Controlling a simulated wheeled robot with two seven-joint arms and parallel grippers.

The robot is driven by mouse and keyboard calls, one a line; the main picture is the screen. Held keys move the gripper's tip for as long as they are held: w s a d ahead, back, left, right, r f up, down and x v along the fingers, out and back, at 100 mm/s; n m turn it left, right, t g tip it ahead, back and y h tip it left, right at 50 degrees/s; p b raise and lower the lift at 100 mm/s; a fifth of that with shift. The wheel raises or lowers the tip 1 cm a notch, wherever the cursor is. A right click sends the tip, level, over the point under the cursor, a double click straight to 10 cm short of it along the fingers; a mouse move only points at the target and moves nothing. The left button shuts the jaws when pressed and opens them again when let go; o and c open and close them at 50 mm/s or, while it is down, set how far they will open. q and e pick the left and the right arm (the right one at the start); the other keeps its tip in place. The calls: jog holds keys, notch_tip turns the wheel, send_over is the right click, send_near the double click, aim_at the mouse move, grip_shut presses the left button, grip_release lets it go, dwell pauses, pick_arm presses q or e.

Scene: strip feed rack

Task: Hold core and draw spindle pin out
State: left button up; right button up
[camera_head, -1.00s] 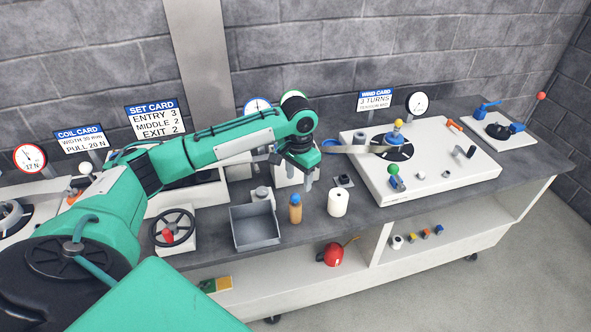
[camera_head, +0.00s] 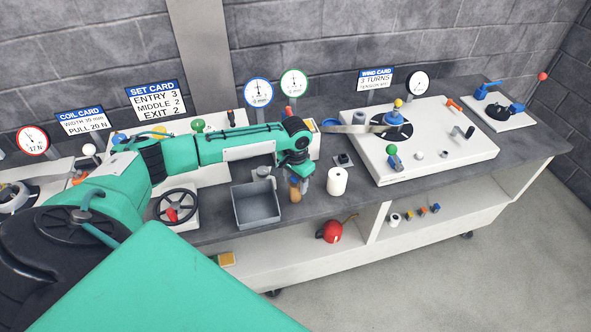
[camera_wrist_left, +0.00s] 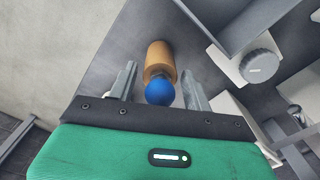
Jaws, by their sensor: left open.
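My left gripper (camera_head: 299,184) is low over a tan cylinder (camera_head: 294,193) on the front of the bench. In the left wrist view the gripper (camera_wrist_left: 160,76) is open, with its fingers on either side of the tan cylinder (camera_wrist_left: 159,55) and its blue ball top (camera_wrist_left: 160,91). No grip shows. On the winding unit at the right, a blue hub (camera_head: 394,117) with a yellow knob (camera_head: 398,103) stands on a black disc (camera_head: 402,131); this looks like the core and spindle pin. A strip (camera_head: 352,128) runs to it from the left. My right gripper is not in view.
A grey open tray (camera_head: 240,207) stands left of the cylinder. A white roll (camera_head: 338,181) stands close on its right. A black handwheel (camera_head: 174,206) is further left. The bench's front edge is close. A red round object (camera_head: 331,232) lies on the shelf below.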

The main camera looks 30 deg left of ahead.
pick_arm(q)
jog(key=shift+f, duration=0.4)
jog(key=shift+c, duration=0.2)
jog(key=c, duration=0.7)
jog(key=o, duration=0.7)
jog(key=shift+o, duration=0.2)
